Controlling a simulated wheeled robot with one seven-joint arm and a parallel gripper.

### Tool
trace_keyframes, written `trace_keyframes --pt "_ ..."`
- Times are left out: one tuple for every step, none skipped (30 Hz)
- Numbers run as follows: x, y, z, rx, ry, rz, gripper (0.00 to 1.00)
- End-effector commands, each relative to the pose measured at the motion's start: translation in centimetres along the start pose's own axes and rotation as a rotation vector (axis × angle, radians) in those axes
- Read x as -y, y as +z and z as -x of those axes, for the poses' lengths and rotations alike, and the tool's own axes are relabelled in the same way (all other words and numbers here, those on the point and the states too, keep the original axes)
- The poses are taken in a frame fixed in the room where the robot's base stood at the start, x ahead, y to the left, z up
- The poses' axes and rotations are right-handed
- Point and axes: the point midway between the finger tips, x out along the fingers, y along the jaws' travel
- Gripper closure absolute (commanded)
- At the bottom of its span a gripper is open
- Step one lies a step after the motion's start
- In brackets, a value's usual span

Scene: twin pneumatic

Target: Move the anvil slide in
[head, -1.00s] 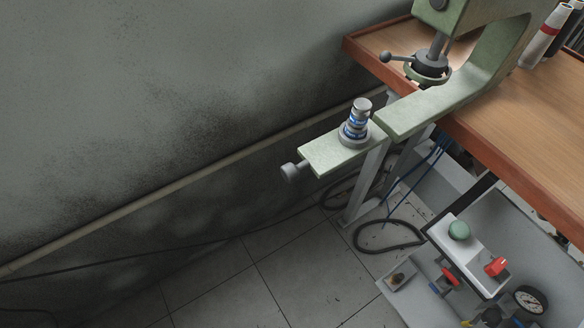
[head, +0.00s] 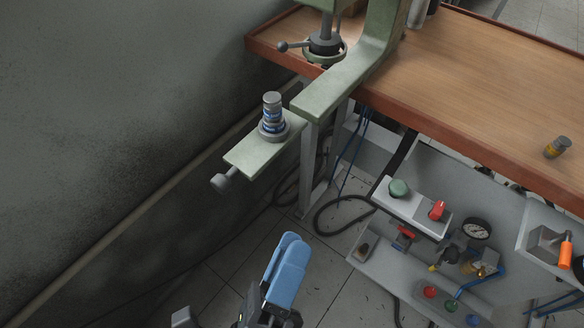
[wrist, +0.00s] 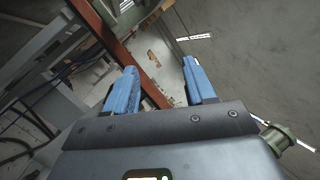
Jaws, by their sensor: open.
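The anvil slide is a pale green plate (head: 252,153) that sticks out to the lower left from the green press, with a grey knob (head: 225,180) at its outer end. A metal stack with blue rings (head: 272,118) stands upright on the plate. My gripper (head: 288,250) has blue fingers and is in the lower middle of the head view, below and right of the knob in the picture and apart from it. In the wrist view my gripper (wrist: 160,70) is open, with nothing between the fingers. I cannot clearly make out the slide there.
The press frame (head: 345,80) stands on a wooden bench (head: 440,90) with a red-brown edge. A wall (head: 110,110) with a pipe lies left.

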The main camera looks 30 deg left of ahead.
Motion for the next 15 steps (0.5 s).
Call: trace_keyframes --pt "-0.7 2.8 0.2 0.001 0.015 -0.085 0.45" --pt "-1.1 4.0 0.4 -0.005 0.025 -0.130 0.45" --pt "-1.5 5.6 0.8 -0.013 0.041 -0.183 0.45" --pt "-1.8 6.7 1.0 -0.019 0.052 -0.219 0.45" --pt "-2.0 7.7 1.3 -0.025 0.063 -0.251 0.45" --pt "-2.3 9.0 1.7 -0.032 0.077 -0.288 0.45" --pt "-2.4 9.8 1.9 -0.037 0.087 -0.313 0.45" --pt "-2.6 10.4 2.2 -0.041 0.095 -0.331 0.45" --pt "-2.7 11.2 2.5 -0.047 0.105 -0.353 0.45" --pt "-2.8 11.6 2.6 -0.050 0.110 -0.366 0.45" --pt "-2.8 11.9 2.7 -0.054 0.114 -0.376 0.45" --pt "-2.9 12.3 2.9 -0.057 0.119 -0.385 0.45" --pt "-2.9 12.4 2.9 -0.058 0.122 -0.389 0.45" --pt "-2.9 12.5 2.8 -0.059 0.123 -0.391 0.45" --pt "-2.9 12.5 2.5 -0.060 0.123 -0.393 0.45"
